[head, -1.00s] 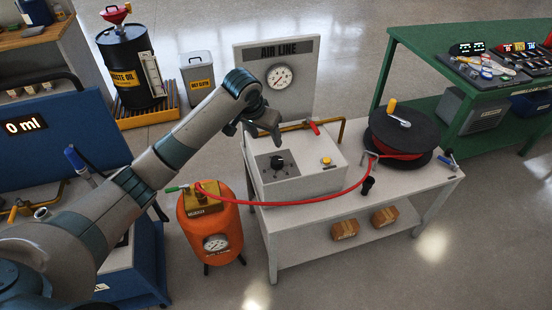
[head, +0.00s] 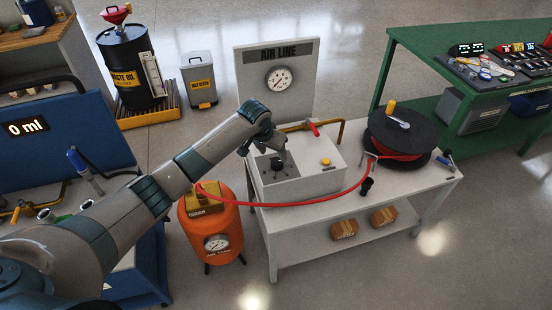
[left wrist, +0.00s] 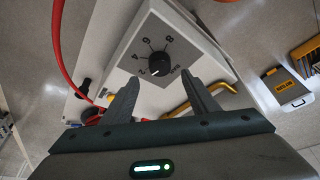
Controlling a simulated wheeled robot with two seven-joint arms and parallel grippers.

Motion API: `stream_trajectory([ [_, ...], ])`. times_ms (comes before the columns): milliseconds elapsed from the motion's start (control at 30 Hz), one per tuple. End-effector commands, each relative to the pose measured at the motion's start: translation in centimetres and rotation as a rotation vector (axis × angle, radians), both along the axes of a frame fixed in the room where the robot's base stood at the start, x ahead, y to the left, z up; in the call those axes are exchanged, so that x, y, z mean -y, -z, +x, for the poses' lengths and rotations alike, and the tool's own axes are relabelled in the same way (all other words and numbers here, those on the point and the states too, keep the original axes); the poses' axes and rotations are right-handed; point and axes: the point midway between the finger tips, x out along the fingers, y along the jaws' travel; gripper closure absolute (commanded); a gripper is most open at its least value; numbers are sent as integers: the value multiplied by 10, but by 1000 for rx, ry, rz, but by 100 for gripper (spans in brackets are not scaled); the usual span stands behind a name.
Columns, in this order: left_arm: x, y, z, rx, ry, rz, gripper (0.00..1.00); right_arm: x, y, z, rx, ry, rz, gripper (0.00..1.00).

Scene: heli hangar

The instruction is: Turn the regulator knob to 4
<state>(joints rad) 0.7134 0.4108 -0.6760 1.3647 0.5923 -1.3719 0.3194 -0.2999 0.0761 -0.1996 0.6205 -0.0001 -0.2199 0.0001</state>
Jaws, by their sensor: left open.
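The black regulator knob (left wrist: 159,64) sits on a grey dial plate on top of the white box. In the left wrist view numbers ring it, with 4, 6 and 8 readable. A white mark on the knob shows near its lower edge, toward the low end of the scale. In the head view the knob (head: 277,163) is just below my left gripper (head: 272,153). In the left wrist view my left gripper (left wrist: 158,92) is open, its two fingers apart, pointing at the knob with nothing between them. Whether the fingers touch the knob cannot be told. My right gripper is not in view.
The white box (head: 315,180) stands on a white table (head: 420,190). A red hose (head: 300,204) runs from the orange tank (head: 225,228) to a black reel (head: 405,130). A yellow pipe with a red lever (head: 313,128) is behind the knob. The AIR LINE gauge (head: 280,78) stands behind.

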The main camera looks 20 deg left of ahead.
Motion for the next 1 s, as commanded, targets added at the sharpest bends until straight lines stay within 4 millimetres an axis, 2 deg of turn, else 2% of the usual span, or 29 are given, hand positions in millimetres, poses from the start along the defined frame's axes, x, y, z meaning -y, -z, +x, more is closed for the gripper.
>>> stream_trajectory([
  [200, 3, 30, 12, -2, -1, 0, 46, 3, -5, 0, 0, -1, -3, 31],
  [433, 4, 53, 22, -1, -1, 0, 46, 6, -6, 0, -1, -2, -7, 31],
  [633, 5, 62, 25, 1, 1, 0, 46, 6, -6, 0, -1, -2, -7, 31],
  [967, 5, 63, 26, 1, 1, 0, 46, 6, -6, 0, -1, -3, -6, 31],
  [1000, 5, 63, 26, 1, 1, 0, 55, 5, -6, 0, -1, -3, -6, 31],
])
